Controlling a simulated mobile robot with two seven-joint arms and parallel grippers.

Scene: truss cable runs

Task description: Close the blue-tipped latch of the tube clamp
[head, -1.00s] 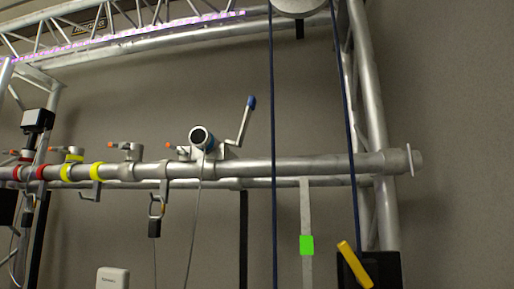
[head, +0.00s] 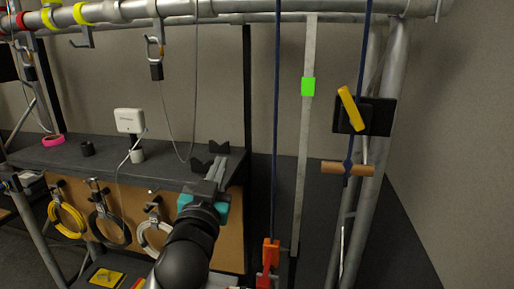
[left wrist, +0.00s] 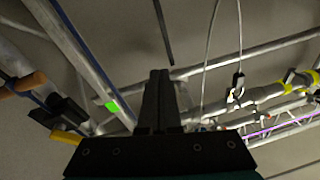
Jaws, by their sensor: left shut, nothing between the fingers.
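The tube clamp with its blue-tipped latch is not in the head view now; the top edge of the picture cuts off the region above the truss tube (head: 230,8). In the left wrist view the tubes (left wrist: 250,120) run across the right side, and I cannot make out the clamp or its latch for certain there. My left gripper (head: 221,161) reaches up in front of the dark bench, below the tube and apart from it. In the left wrist view its two dark fingers (left wrist: 160,76) are together, with nothing between them. My right gripper is not in view.
A grey strap with a green tag (head: 308,87) and a dark blue rope (head: 276,120) hang right of my left gripper. A wooden handle (head: 347,169) and a yellow lever (head: 351,109) are farther right. The bench (head: 90,157) carries a white box (head: 129,121).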

